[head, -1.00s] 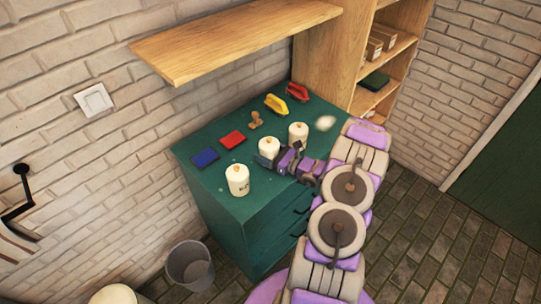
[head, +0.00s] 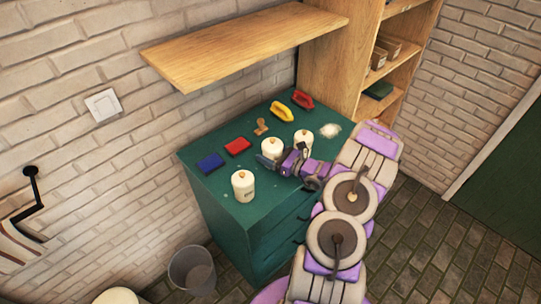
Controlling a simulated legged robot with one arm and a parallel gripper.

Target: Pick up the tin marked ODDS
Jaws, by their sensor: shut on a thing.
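Three cream tins with orange-brown knobs on their lids stand on the green cabinet top. The front tin (head: 243,186) has dark lettering too small to read. The middle tin (head: 271,147) is partly hidden by my gripper (head: 281,156), which is shut on it from the near right side. The right tin (head: 303,140) stands just beyond the gripper, with its lower part partly covered. No marking shows on the middle or right tin, so I cannot tell which one is marked ODDS.
On the green cabinet (head: 222,195) lie a blue pad (head: 210,163), a red pad (head: 238,146), a wooden stamp (head: 261,127), a yellow-handled tool (head: 282,111), a red-handled tool (head: 303,99) and a pale patch (head: 331,130). A wooden shelf (head: 245,45) hangs above. A bin (head: 192,270) stands on the floor.

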